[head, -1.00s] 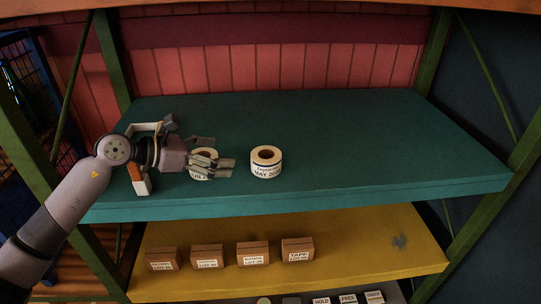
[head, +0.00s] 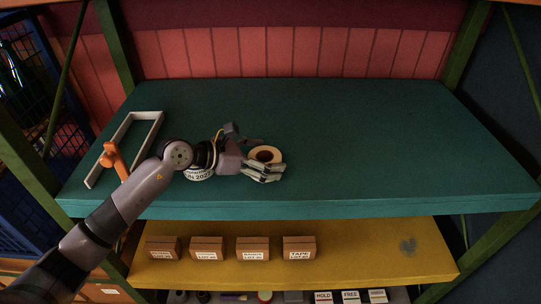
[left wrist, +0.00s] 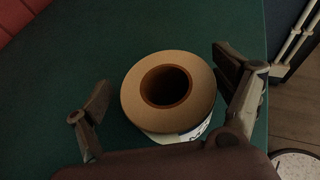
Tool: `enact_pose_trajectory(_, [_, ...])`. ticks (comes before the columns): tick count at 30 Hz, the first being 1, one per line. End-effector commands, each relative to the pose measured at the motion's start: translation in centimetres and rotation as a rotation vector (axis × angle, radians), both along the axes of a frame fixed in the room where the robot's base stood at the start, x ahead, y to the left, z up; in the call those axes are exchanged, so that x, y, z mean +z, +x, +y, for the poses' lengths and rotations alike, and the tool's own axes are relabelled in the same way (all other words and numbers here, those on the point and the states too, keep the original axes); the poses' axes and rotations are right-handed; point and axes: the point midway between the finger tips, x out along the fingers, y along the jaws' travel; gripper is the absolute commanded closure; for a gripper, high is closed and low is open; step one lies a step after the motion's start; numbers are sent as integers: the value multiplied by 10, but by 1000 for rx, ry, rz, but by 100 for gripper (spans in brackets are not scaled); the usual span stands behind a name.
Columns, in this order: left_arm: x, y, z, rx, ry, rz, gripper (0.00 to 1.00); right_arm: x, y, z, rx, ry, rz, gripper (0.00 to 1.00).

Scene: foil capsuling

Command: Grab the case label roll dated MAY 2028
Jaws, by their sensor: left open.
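A white label roll with a tan top and open brown core (head: 266,154) stands upright on the green shelf; a second ago its label read MAY with a year whose end is unclear. My left gripper (head: 264,172) is at its near side, open, and covers its label. In the left wrist view the same roll (left wrist: 143,85) sits between the spread fingers of my left gripper (left wrist: 165,88), with gaps visible on both sides. Part of its label shows there. A second label roll (head: 199,175) stands to the left, mostly hidden under my left arm. My right gripper is not in view.
A white frame (head: 150,116) with an orange handle (head: 113,157) lies at the left of the green shelf (head: 380,140). The shelf's right half is clear. Several brown labelled boxes stand on the yellow shelf (head: 360,250) below. Green posts bound both sides.

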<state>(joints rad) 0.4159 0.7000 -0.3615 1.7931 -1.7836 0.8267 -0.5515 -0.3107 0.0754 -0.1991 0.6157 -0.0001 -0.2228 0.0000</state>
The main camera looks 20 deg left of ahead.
Motion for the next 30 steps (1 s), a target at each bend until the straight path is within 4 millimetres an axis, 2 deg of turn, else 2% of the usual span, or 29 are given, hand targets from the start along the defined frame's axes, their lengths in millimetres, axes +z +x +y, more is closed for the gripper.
enact_pose_trajectory(3, [0,0,0,0,0,0,12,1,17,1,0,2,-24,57])
enact_pose_trajectory(6, [0,0,0,0,0,0,13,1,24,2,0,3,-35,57])
enact_pose_trajectory(16, [0,0,0,0,0,0,35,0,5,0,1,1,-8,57])
enact_pose_trajectory(30, [0,0,0,0,-1,-1,67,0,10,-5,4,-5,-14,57])
